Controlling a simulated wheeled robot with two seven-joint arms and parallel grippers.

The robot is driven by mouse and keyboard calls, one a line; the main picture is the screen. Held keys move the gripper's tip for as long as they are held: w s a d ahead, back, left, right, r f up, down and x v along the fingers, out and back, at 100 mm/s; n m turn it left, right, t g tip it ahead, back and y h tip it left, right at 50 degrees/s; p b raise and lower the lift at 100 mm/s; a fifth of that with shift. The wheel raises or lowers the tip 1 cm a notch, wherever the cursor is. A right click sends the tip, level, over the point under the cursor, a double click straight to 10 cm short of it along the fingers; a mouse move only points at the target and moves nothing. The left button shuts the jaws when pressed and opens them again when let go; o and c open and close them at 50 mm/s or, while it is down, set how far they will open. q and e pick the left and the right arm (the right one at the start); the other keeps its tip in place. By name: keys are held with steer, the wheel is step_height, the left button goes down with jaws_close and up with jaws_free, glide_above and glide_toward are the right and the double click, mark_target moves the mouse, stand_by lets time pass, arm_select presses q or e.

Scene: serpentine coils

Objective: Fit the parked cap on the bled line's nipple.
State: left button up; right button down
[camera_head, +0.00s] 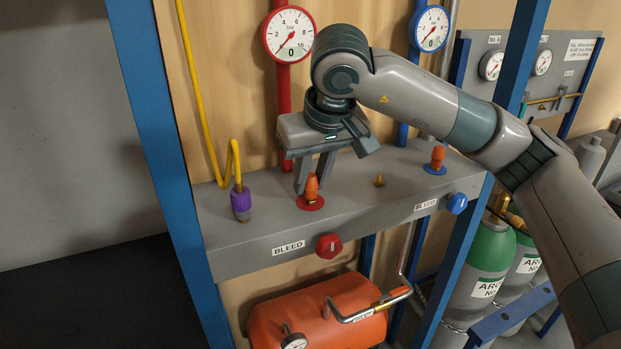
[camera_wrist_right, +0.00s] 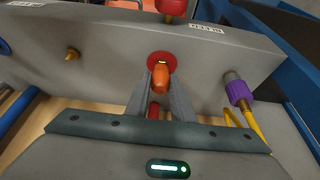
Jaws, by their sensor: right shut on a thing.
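My right gripper (camera_head: 315,176) reaches down from above and is shut on an orange cap (camera_head: 312,187). The cap stands upright over the red collar on the grey panel. In the right wrist view the cap (camera_wrist_right: 160,79) sits between the two fingers, in front of the red collar (camera_wrist_right: 170,60). A little brass shows between cap and collar; I cannot tell whether the cap is fully seated. A bare brass stub (camera_head: 379,181) stands on the panel to the right. Another orange cap (camera_head: 438,156) is on the blue collar (camera_head: 435,170). My left gripper is not in view.
A purple fitting (camera_head: 240,204) with a yellow hose stands left of the red collar. A red knob (camera_head: 329,246) and a blue knob (camera_head: 457,203) are on the panel's front. The red-line gauge (camera_head: 289,35) and blue-line gauge (camera_head: 429,29) both show 0.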

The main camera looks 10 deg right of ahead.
mark_target(312, 176)
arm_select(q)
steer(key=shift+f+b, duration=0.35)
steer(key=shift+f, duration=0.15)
arm_select(e)
steer(key=shift+f, duration=0.35)
steer(key=c, duration=1.5)
jaws_free()
steer(key=shift+o, duration=0.2)
steer(key=shift+r, duration=0.2)
steer(key=shift+s+r, duration=0.2)
steer(key=shift+r, duration=0.35)
steer(key=shift+b+v, duration=0.65)
steer(key=shift+v, duration=0.5)
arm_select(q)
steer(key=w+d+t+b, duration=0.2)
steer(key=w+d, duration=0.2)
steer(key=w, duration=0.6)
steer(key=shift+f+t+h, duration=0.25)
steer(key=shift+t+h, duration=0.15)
arm_select(e)
steer(key=v, duration=1.3)
steer(key=shift+r, duration=0.3)
